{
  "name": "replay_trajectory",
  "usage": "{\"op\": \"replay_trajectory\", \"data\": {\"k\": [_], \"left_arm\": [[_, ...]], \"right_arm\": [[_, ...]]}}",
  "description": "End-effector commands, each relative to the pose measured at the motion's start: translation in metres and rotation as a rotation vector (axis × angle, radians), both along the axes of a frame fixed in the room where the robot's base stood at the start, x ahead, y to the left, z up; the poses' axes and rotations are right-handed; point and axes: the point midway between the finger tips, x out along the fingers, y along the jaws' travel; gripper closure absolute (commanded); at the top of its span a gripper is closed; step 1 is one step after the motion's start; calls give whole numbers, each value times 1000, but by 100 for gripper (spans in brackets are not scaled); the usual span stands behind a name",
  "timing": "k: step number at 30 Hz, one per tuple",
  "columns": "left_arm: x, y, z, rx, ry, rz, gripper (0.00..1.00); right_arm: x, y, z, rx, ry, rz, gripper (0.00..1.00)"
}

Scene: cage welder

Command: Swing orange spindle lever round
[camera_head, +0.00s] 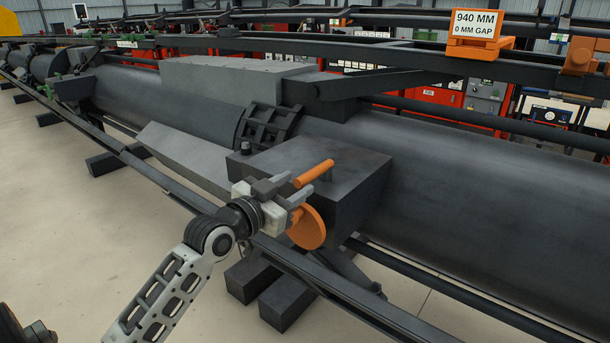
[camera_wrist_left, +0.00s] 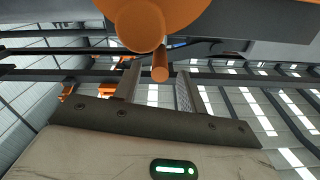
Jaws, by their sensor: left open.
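The orange spindle lever shows in the head view as a round orange disc (camera_head: 308,229) with an orange handle bar (camera_head: 315,173) above it, in front of a dark grey block. My left gripper (camera_head: 297,184) is open right by the lever, its fingers near the handle bar and partly covering the disc. In the left wrist view, the orange disc (camera_wrist_left: 185,12) fills the top. A thick orange round end (camera_wrist_left: 140,26) and a thinner orange bar (camera_wrist_left: 160,66) show there. The thinner bar appears between the open fingers; contact cannot be told. My right gripper is not in view.
The dark grey block (camera_head: 320,160) stands behind the lever, beside a large dark cylinder (camera_head: 500,210). A long dark rail (camera_head: 350,300) runs below the lever. A "940 MM 0 MM GAP" sign (camera_head: 474,23) is at upper right. The floor at left (camera_head: 60,210) is open.

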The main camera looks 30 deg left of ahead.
Motion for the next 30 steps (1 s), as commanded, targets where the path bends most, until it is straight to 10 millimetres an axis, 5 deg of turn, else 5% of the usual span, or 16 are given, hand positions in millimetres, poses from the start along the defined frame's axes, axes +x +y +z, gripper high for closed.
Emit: {"op": "replay_trajectory", "data": {"k": [7, 19, 24, 30], "left_arm": [[35, -3, 1, -2, -1, 0, 59], [42, -3, -1, 0, 1, 0, 59], [42, -3, -1, -1, 1, 0, 100], [43, -4, -1, 0, 1, -5, 100]], "right_arm": [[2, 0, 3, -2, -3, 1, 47], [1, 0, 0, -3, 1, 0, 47], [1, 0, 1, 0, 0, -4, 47], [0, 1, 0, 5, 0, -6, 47]]}}
